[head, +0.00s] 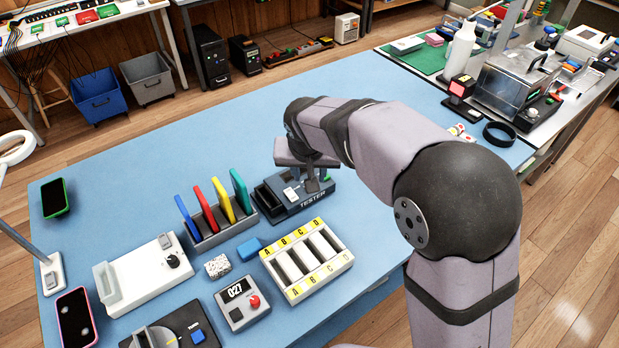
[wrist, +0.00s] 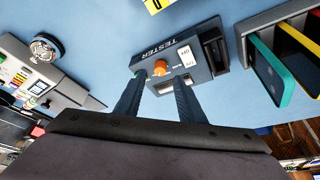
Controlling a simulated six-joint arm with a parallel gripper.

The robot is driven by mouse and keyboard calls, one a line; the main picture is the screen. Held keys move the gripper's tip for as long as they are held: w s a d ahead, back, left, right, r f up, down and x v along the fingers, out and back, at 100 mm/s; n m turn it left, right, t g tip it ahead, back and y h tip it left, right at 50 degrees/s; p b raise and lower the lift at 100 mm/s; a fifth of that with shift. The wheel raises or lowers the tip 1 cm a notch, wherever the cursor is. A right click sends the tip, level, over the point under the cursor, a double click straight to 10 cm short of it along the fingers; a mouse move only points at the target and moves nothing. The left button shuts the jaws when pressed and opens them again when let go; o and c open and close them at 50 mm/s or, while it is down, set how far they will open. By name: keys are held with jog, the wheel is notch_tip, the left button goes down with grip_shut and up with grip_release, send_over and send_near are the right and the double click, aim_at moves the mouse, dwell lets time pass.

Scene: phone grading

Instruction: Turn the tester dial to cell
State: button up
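The dark grey tester (head: 292,207) stands on the blue table, partly hidden by my gripper in the head view. In the wrist view the tester (wrist: 196,43) appears upside down, with an orange dial (wrist: 160,68), a white switch or label plate and a dark open slot. The dial's markings are too small to read. My gripper (wrist: 158,84) points down at the tester. Its two fingers are apart, on either side of the dial in the picture, with nothing visibly held. I cannot tell whether they touch the tester. The dial is hidden in the head view.
A rack of coloured slabs (head: 216,237) stands close left of the tester. A white tray marked A to D (head: 343,262) is in front of it. A counter box reading 027 (head: 236,315), a blue block (head: 249,248) and a phone (head: 55,199) lie left. Table space behind is clear.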

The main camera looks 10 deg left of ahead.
jog(key=shift+v, duration=1.35)
jog(key=shift+w+f+n+g+y+p, duration=0.1)
jog(key=shift+w+f+n+y+p, duration=0.1)
jog(key=shift+w+f+n+p, duration=0.6)
jog(key=shift+w+f+n+g+y+p, duration=0.1)
jog(key=shift+w+f+n+y+p, duration=0.2)
jog(key=shift+f+p, duration=0.85)
jog(key=shift+w+f+n+g+y+p, duration=0.1)
jog(key=shift+w+f+n+p, duration=0.4)
jog(key=shift+f, duration=0.95)
jog(key=shift+s, duration=0.15)
grip_shut()
